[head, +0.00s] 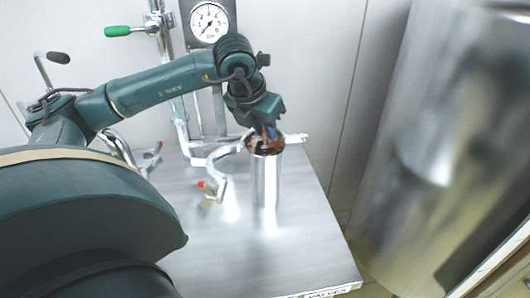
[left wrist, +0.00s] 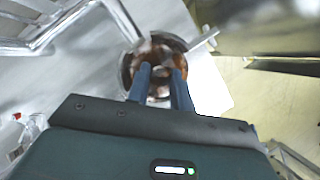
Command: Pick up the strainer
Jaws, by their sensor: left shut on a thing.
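An upright shiny metal cylinder (head: 266,185) stands on the steel table, with a round open top. Inside that mouth I see a brown and orange thing, which I take to be the strainer (head: 258,148); it also shows in the left wrist view (left wrist: 160,50). My left gripper (head: 268,132) comes down from above with its blue fingers in the mouth, shut on the strainer. The fingertips are partly hidden, and I cannot tell whether the strainer is lifted. My right gripper is in neither view.
The steel table (head: 310,240) is clear in front of the cylinder. Curved pipework with a red-tipped part (head: 215,185) stands just left of it. A pressure gauge (head: 208,20) and a green-handled valve (head: 122,31) are behind. A large metal vessel (head: 450,130) stands at the right.

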